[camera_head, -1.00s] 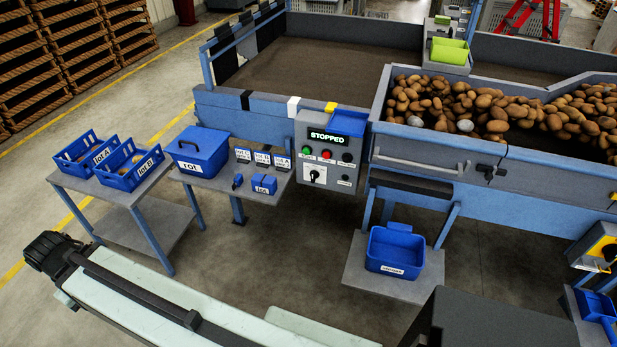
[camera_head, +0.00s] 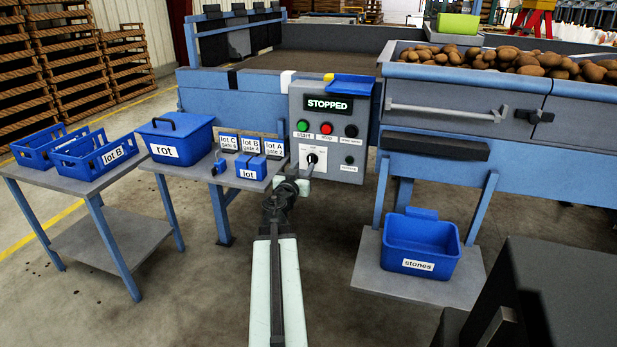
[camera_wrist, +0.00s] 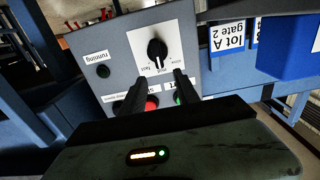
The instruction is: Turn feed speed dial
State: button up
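The feed speed dial (camera_head: 312,158) is a black knob on a white plate on the front of the grey control panel (camera_head: 346,98). In the wrist view the dial (camera_wrist: 157,49) shows upside down, with small speed words around it. My gripper (camera_wrist: 159,77) is open; its two black fingers are apart with nothing between them, just short of the dial and not around it. In the head view my gripper (camera_head: 298,184) is in front of the panel's lower left, partly hidden by my arm. The panel display (camera_head: 329,105) reads STOPPED.
Green start (camera_head: 303,125) and red stop (camera_head: 326,128) buttons sit above the dial, close to my fingers in the wrist view. Lot tags (camera_head: 251,144) and a blue lot box (camera_head: 251,167) stand left of the panel. A stones bin (camera_head: 421,247) is low at right.

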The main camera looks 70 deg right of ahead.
aim_at(310, 157)
jog(key=d, duration=0.8)
jog(key=shift+w, duration=0.15)
